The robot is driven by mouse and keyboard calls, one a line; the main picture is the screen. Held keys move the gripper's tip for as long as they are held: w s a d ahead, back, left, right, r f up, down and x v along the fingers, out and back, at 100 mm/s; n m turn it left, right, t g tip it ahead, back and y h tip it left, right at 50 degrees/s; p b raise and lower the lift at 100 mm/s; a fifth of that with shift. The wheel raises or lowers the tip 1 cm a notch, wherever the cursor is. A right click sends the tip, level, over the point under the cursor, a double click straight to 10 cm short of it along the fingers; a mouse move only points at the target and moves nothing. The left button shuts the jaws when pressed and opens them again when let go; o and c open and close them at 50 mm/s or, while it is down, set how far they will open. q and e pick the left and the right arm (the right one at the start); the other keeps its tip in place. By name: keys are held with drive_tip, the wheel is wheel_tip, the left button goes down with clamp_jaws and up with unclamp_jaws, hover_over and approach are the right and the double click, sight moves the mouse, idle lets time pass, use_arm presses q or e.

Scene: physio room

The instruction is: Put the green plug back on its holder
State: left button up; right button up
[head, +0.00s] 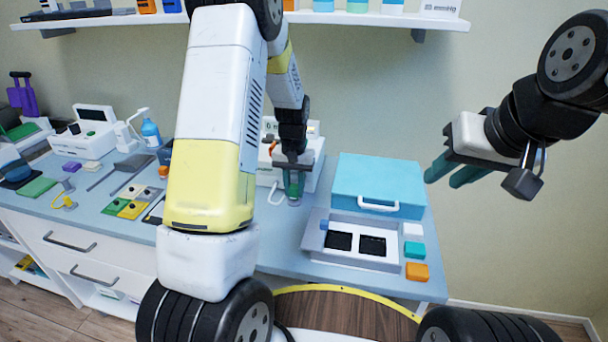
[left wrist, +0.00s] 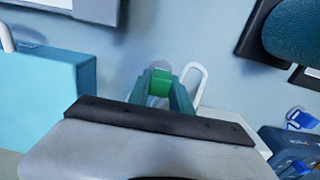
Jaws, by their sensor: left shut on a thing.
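My left gripper (head: 293,190) points down over the table, in front of a white device with a dial panel (head: 312,130). In the left wrist view its green fingers (left wrist: 162,92) are shut on the green plug (left wrist: 160,82), which shows between their tips. The plug is mostly hidden by the fingers in the head view. A white cable loop (left wrist: 196,78) lies beside it. I cannot tell whether the plug touches the table, and I cannot make out its holder for certain. My right gripper (head: 453,174) is open and empty, in the air at the right.
A turquoise case (head: 378,180) and a grey tray with black pads (head: 319,252) stand right of the left gripper. Small white, teal and orange blocks (head: 417,271) line the table's right edge. A shelf (head: 360,19) runs above. Several small items crowd the table's left.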

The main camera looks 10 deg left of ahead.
use_arm(q)
drive_tip(key=shift+f, duration=0.65)
idle(0.5)
drive_tip(key=o, duration=1.5)
drive_tip(key=shift+o, duration=0.2)
drive_tip(key=shift+r, duration=0.1)
drive_tip(key=shift+r, duration=3.45)
